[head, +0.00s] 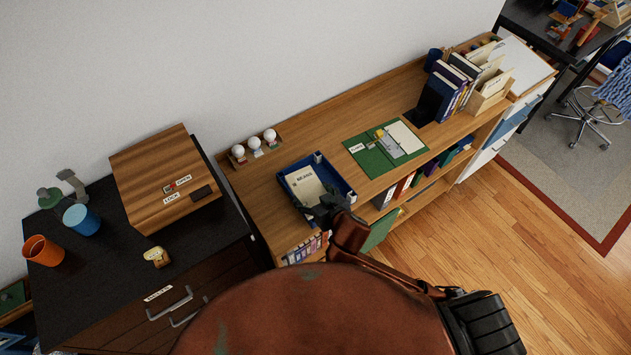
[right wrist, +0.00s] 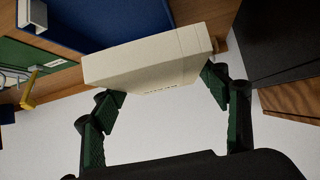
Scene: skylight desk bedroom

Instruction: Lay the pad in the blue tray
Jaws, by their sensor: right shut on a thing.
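The cream pad (head: 304,186), with dark lettering on its face, shows over the left part of the blue tray (head: 343,184) on the wooden shelf top. My right gripper (head: 326,207) is at the pad's near edge and shut on it. In the right wrist view the pad (right wrist: 150,60) sits between the two green-padded fingers (right wrist: 165,92), and a blue wall of the tray (right wrist: 100,18) shows behind it. I cannot tell whether the pad touches the tray floor. My left gripper is not in view.
Three white knobs on a wooden holder (head: 254,147) stand behind the tray. A green mat (head: 372,160) with papers lies to its right, with books (head: 450,85) beyond. A black cabinet (head: 110,240) bears a wooden box (head: 150,165), an orange cup (head: 42,252) and a blue cup (head: 80,220).

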